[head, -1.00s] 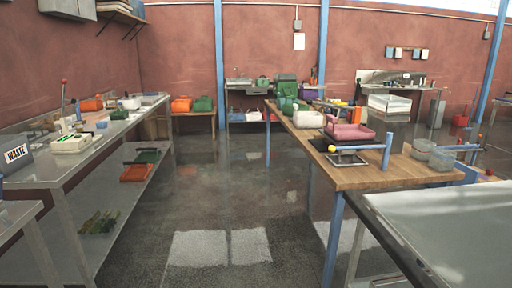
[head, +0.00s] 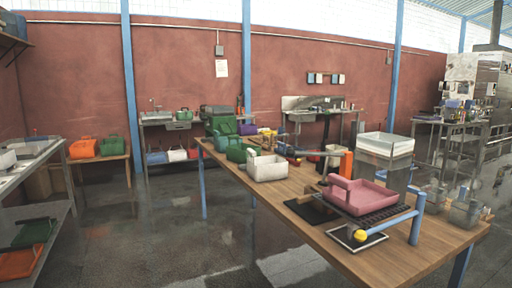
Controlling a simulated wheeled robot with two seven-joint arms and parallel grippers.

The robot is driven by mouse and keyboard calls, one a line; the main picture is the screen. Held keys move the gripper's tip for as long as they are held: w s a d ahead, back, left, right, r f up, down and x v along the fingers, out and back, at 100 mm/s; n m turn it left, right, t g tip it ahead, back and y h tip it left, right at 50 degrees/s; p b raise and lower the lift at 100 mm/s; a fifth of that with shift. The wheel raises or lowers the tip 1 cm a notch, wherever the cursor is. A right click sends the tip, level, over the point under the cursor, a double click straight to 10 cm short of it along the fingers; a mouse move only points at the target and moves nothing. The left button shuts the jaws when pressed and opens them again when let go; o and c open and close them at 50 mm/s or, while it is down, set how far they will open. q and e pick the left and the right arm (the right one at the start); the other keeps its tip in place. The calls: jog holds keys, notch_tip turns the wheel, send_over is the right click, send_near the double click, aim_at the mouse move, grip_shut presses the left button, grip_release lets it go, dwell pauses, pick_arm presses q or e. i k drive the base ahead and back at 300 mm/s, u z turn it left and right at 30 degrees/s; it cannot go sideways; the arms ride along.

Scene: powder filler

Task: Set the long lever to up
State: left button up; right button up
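A blue lever-like bar (head: 388,223) with a yellow ball (head: 360,235) at its left end lies low and roughly level at the front of the wooden table. Its right end meets a short upright blue post (head: 416,228). A black flat frame (head: 352,238) lies under the ball. I cannot tell for sure whether this bar is the long lever. Neither of my grippers is in view.
The wooden table (head: 300,230) carries a pink tray (head: 360,196) on a dark rack, a white bin (head: 267,168), green bins and clear containers (head: 464,212). A metal bench (head: 40,165) stands at left. Open floor (head: 160,225) lies between.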

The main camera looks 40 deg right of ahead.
aim_at(290, 152)
jog(key=i, duration=2.25)
jog(key=z, duration=2.8)
jog(key=i, duration=0.5)
jog(key=u, duration=0.1)
